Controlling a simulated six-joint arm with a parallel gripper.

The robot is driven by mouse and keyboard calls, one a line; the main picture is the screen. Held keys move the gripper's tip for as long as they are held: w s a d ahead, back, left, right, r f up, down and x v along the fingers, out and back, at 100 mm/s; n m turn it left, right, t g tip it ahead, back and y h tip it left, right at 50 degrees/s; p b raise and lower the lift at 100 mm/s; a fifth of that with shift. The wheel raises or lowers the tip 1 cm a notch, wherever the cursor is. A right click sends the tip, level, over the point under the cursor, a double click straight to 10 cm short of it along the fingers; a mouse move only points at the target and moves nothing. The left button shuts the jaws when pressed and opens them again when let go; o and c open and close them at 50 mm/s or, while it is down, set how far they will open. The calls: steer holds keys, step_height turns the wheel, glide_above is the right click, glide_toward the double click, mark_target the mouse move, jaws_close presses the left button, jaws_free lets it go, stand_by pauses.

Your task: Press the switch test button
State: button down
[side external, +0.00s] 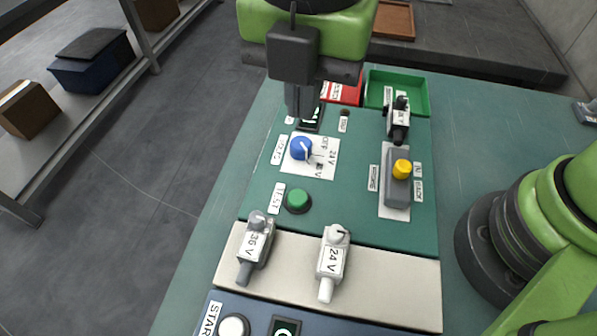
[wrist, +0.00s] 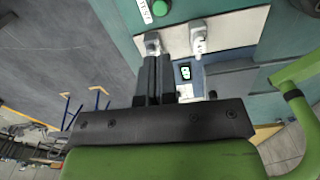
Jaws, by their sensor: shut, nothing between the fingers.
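The test button is a round green button (side external: 298,200) in a dark ring on the green panel, beside a white label reading TEST (side external: 277,198). It also shows at the top of the wrist view (wrist: 160,8). My gripper (side external: 299,112) is shut and empty. In the side view it hangs over the far part of the panel, beyond the blue knob and well away from the green button. In the wrist view its dark fingers (wrist: 153,78) lie together below the button in the picture. The fingertips partly cover a small dark display on the panel in the side view.
A blue knob (side external: 301,148) sits on a white plate. A yellow-topped grey switch (side external: 400,172) is at right. The 36 V connector (side external: 256,245) and 24 V connector (side external: 333,262) stand on the beige strip. Red (side external: 346,94) and green (side external: 418,92) trays are at the back.

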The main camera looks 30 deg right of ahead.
mark_target(300, 197)
steer(key=shift+s+a+f+n, duration=0.1)
steer(key=shift+a+f+n, duration=0.35)
steer(key=shift+n, duration=0.15)
steer(key=shift+f, duration=0.1)
step_height(300, 197, down, 14)
steer(key=shift+r, duration=0.1)
stand_by(0.4)
steer(key=shift+f, duration=1.1)
steer(key=shift+d+r, duration=0.1)
step_height(300, 197, up, 14)
steer(key=shift+a+r, duration=0.15)
steer(key=shift+a, duration=0.05)
